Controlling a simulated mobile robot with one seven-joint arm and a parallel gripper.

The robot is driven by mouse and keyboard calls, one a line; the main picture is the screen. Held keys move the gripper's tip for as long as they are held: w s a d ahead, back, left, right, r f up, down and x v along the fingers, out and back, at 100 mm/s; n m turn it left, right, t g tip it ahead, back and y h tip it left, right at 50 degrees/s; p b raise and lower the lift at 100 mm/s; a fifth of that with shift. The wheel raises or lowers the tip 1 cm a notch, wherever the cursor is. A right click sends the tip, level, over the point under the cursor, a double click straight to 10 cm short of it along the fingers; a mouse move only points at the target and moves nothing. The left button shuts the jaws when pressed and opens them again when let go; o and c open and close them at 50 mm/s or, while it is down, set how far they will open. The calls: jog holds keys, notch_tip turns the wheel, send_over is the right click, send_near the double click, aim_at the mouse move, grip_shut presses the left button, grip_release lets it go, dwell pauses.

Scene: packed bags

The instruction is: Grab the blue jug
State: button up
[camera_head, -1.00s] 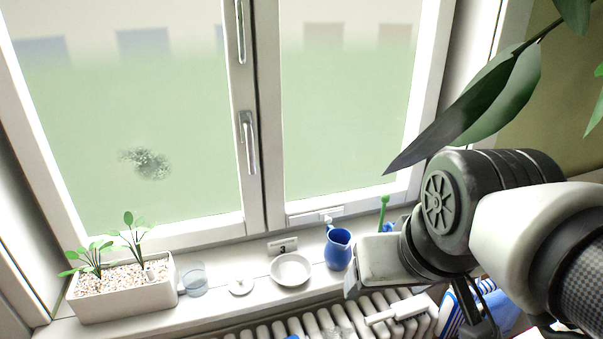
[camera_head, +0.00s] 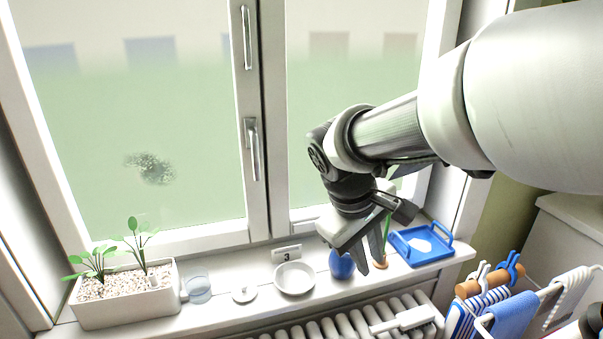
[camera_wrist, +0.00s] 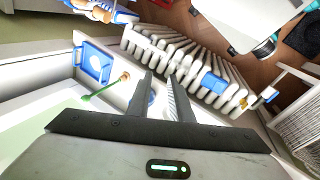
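The blue jug (camera_head: 341,264) stands on the white windowsill, right of the white bowl, in the head view. Its upper part is hidden behind my gripper (camera_head: 372,268). My gripper points down over the sill, with its fingers in front of and just right of the jug. In the wrist view the two fingers of my gripper (camera_wrist: 160,74) are apart, with a gap between them. A small patch of blue (camera_wrist: 151,97) shows beside the left finger and may be the jug. I cannot tell whether a finger touches the jug.
A blue tray (camera_head: 422,247) and a green stem on a brown base (camera_head: 380,263) stand right of the jug. The white bowl (camera_head: 294,278) is at its left. A ribbed radiator (camera_head: 345,326) is below the sill, and the window (camera_head: 350,90) is behind.

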jog(key=w+a+f+n+t+h+b, duration=0.1)
jog(key=w+a+f+n+t+h, duration=0.25)
jog(key=w+a+f+n, duration=0.4)
jog(key=w+a+f+n+t+h, duration=0.35)
jog(key=w+a+f+n, duration=0.2)
jog(key=w+a, duration=0.45)
jog(key=shift+g+h, duration=0.4)
jog(key=shift+g, duration=0.1)
jog(key=x, duration=1.2)
jog(key=r+b+x, duration=0.1)
jog(key=x, duration=0.5)
jog(key=shift+w+d, duration=0.2)
jog(key=shift+d, duration=0.1)
grip_shut()
